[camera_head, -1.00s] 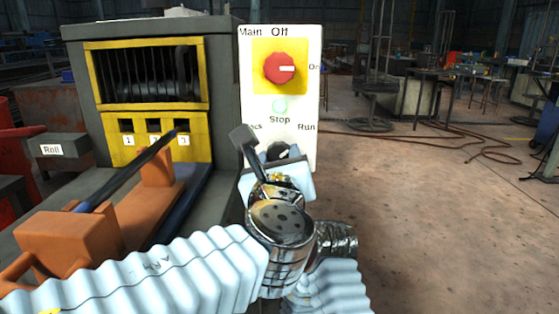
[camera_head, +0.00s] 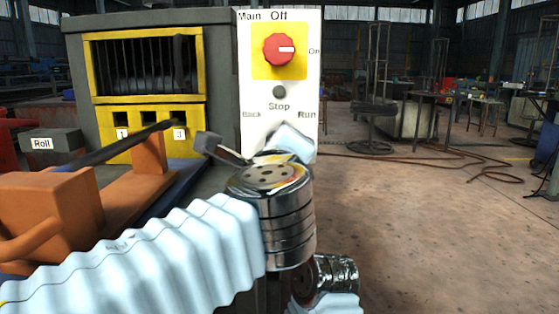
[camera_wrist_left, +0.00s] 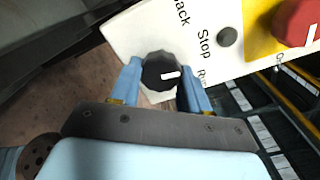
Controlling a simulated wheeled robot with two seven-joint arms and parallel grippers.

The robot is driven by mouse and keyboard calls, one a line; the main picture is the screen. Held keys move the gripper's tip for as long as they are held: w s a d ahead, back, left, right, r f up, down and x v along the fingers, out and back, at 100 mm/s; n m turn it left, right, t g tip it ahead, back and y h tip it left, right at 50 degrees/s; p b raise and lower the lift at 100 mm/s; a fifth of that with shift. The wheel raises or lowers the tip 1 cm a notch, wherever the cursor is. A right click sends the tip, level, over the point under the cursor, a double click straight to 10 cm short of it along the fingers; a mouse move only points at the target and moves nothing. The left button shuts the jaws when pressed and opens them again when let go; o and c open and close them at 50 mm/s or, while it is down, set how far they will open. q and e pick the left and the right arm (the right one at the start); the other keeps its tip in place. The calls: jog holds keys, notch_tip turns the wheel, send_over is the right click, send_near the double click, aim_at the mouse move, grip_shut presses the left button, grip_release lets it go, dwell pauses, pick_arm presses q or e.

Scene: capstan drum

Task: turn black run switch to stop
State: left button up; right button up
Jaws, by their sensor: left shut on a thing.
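The black run switch (camera_wrist_left: 160,70) shows in the left wrist view, low on the white panel (camera_wrist_left: 130,30). Its white mark points right, roughly towards the Stop and Run lettering; I cannot tell exactly which. My left gripper (camera_wrist_left: 161,66) is shut on the switch, one blue finger on each side. In the head view my left gripper and wrist hide the switch, below the Stop label on the panel (camera_head: 250,85). The small round lamp (camera_head: 279,92) above Stop is dark. My right gripper is not in view.
A red main knob (camera_head: 280,49) on a yellow plate sits above the lamp, its mark towards On. The grey and yellow machine (camera_head: 150,20) stands left of the panel, with brown blocks (camera_head: 50,205) in front. Open floor (camera_head: 430,220) lies to the right.

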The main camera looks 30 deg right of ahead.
pick_arm(q)
jog(key=shift+f+n+b, duration=0.15)
jog(key=shift+n+b, duration=0.3)
jog(key=shift+n, duration=0.35)
jog(key=o, duration=1.1)
jog(key=shift+c, duration=0.2)
jog(key=shift+s, duration=0.1)
jog(key=v, duration=1.3)
jog(key=shift+s+b, duration=0.35)
jog(key=shift+a, duration=0.15)
